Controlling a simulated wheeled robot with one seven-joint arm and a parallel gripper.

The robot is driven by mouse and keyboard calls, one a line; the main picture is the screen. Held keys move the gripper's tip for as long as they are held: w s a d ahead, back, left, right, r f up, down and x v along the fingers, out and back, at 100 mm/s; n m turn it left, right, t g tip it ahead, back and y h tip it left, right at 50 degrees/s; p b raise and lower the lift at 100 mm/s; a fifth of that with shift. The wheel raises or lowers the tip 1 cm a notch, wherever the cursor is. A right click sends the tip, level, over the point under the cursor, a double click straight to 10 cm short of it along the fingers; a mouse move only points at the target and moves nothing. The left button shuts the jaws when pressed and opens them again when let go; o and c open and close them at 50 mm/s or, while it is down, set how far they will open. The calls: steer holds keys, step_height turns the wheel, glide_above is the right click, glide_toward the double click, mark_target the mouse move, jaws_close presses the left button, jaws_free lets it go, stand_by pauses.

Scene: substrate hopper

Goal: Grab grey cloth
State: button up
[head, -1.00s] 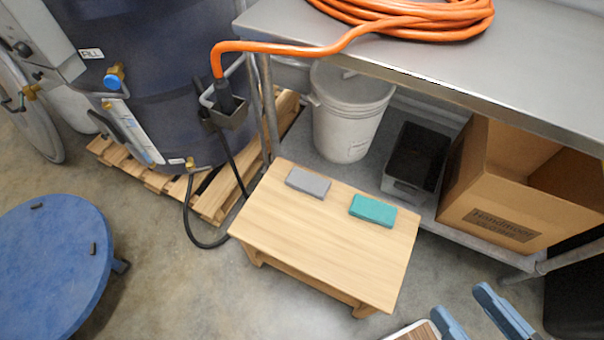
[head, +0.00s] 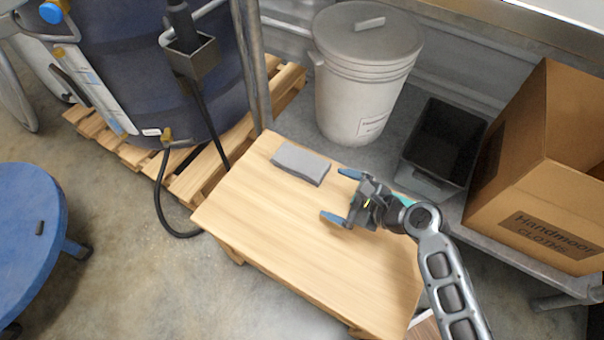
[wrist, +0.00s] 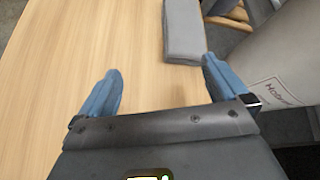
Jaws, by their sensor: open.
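The grey cloth (head: 301,163) is a flat folded block lying on the wooden table (head: 262,232), near its back left edge. My gripper (head: 338,196) is open and empty over the table, just right of the cloth and apart from it. In the wrist view the cloth (wrist: 183,31) lies ahead of my gripper (wrist: 160,85), in front of the right finger rather than centred between the fingers.
A lidded white bucket (head: 362,75) stands behind the table on a low shelf, beside a black bin (head: 440,145) and a cardboard box (head: 540,175). A black hose (head: 160,195) hangs left of the table. The table's front left is clear.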

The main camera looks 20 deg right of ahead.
mark_target(306, 163)
steer(key=w+m+b, duration=0.1)
steer(key=w, duration=0.1)
steer(key=w+d+f+m+y, duration=0.1)
steer(key=w, duration=0.1)
steer(key=w+m+y+b, duration=0.1)
steer(key=w, duration=0.1)
steer(key=shift+w+d+f+b, duration=0.15)
steer(key=shift+w+d+b, duration=0.05)
steer(key=shift+d+b, duration=0.2)
steer(key=shift+w+m+y, duration=0.3)
steer(key=shift+w+y, duration=0.1)
steer(key=shift+w, duration=0.2)
steer(key=b+x, duration=0.1)
steer(key=x, duration=0.1)
steer(key=b+x, duration=0.1)
steer(key=x, duration=0.2)
steer(key=b+x, duration=0.1)
steer(key=x, duration=0.1)
steer(key=shift+w+d+f+b, duration=0.1)
steer(key=shift+w+d+b, duration=0.15)
steer(key=shift+b, duration=0.15)
steer(key=shift+a, duration=0.1)
steer(key=c, duration=1)
